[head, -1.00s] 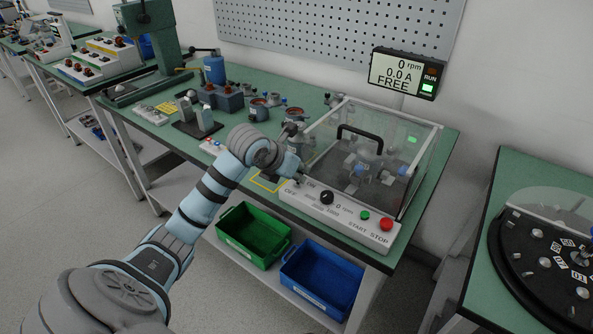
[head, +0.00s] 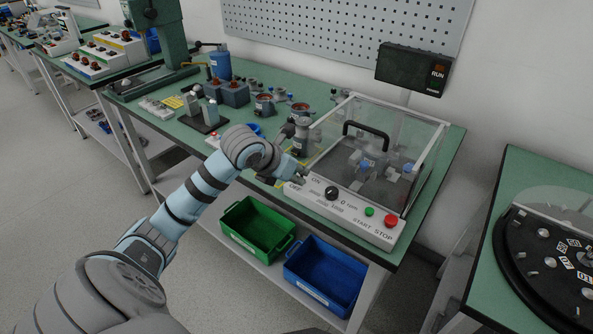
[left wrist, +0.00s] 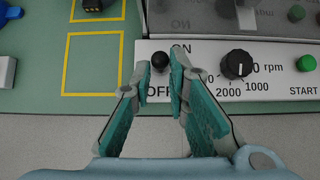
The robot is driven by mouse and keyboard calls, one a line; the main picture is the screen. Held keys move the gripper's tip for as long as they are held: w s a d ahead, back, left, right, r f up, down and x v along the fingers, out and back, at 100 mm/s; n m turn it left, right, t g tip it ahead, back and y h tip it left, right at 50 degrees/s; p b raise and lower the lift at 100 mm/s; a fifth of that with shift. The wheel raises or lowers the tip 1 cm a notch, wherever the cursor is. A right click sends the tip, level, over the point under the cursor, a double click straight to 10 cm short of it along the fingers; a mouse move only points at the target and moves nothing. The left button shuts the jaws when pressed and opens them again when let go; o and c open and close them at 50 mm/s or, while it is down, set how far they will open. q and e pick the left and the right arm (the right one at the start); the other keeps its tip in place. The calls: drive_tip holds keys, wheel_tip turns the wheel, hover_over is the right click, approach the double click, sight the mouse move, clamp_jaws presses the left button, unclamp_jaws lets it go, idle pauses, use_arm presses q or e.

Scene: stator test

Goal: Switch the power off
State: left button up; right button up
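The black power switch knob (left wrist: 160,62) sits at the left end of the white control panel (left wrist: 205,75), between the printed words ON and OFF. In the left wrist view my left gripper (left wrist: 160,78) has its two teal-padded fingertips on either side of the knob, with a narrow gap between them; contact is hard to tell. In the head view the left gripper (head: 300,177) is at the panel's left end (head: 380,236), and the switch is hard to make out there. The wall display (head: 413,70) is dark. My right gripper is not in view.
A black speed dial (head: 331,193), a green START button (head: 369,211) and a red STOP button (head: 391,221) are on the panel. A clear cover with a black handle (head: 366,131) stands behind it. Green (head: 257,230) and blue (head: 325,273) bins sit below.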

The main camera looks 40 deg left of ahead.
use_arm(q)
drive_tip(key=shift+o, duration=0.8)
drive_tip(key=shift+s+r, duration=0.1)
drive_tip(key=shift+r, duration=0.05)
drive_tip(key=p+v, duration=0.2)
drive_tip(key=v, duration=0.3)
drive_tip(key=shift+s+r+p, duration=0.25)
drive_tip(key=shift+s+p, duration=0.05)
drive_tip(key=shift+p, duration=0.1)
